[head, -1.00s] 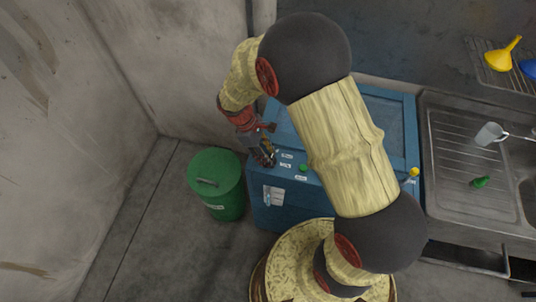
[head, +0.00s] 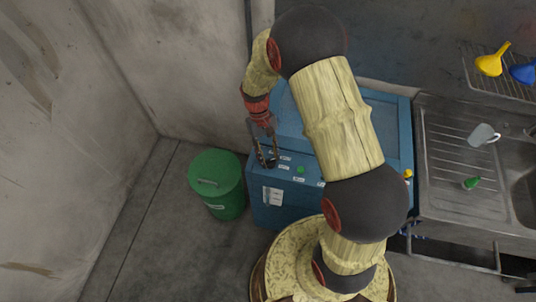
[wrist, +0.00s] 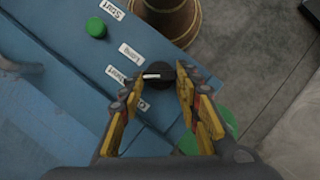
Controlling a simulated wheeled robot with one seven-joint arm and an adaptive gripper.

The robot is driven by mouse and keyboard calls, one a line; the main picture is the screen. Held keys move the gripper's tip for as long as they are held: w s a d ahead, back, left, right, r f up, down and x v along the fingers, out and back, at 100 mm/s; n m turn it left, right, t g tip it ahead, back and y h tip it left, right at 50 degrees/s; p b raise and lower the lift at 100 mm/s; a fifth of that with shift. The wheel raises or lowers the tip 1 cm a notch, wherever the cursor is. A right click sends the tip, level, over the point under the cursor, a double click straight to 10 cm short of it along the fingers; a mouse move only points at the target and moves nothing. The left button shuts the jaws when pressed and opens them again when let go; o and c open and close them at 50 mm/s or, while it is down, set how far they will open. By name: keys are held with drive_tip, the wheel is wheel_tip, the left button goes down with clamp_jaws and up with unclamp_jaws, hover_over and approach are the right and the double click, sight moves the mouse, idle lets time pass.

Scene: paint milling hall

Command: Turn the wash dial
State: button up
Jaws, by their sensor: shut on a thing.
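The wash dial (wrist: 157,95) is a round black knob with a white pointer mark, on the edge strip of a blue machine (head: 397,128). In the wrist view it sits between the two yellow-and-dark fingers of my gripper (wrist: 159,84), which is shut on it. In the head view my gripper (head: 267,162) points down at the left end of the machine's front strip, and the dial is mostly hidden by the fingers. Small white labels (wrist: 131,52) lie around the dial, and a green button (wrist: 96,27) is beside them.
A green lidded bin (head: 216,185) stands on the floor just left of the machine. A steel sink (head: 450,150) with a grey mug (head: 483,134) and a small green object (head: 471,183) is at the right. Yellow and blue funnels lie on a rack above.

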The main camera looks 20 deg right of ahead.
drive_tip(key=m, duration=0.1)
drive_tip(key=m+y, duration=0.1)
drive_tip(key=m+p, duration=0.1)
drive_tip(key=shift+d+r+m, duration=0.1)
drive_tip(key=shift+d+m, duration=0.15)
drive_tip(key=shift+m, duration=0.05)
drive_tip(key=shift+d+m+t+y+p, duration=0.1)
drive_tip(key=shift+m+t+y+p, duration=0.25)
drive_tip(key=shift+m, duration=0.65)
drive_tip(key=shift+d+m+t+y+p, duration=0.15)
drive_tip(key=shift+m+y, duration=0.4)
drive_tip(key=shift+m, duration=0.45)
drive_tip(key=shift+a, duration=0.1)
drive_tip(key=o, duration=1.2)
drive_tip(key=shift+c, duration=0.2)
drive_tip(key=shift+s, duration=0.1)
drive_tip(key=v, duration=1.2)
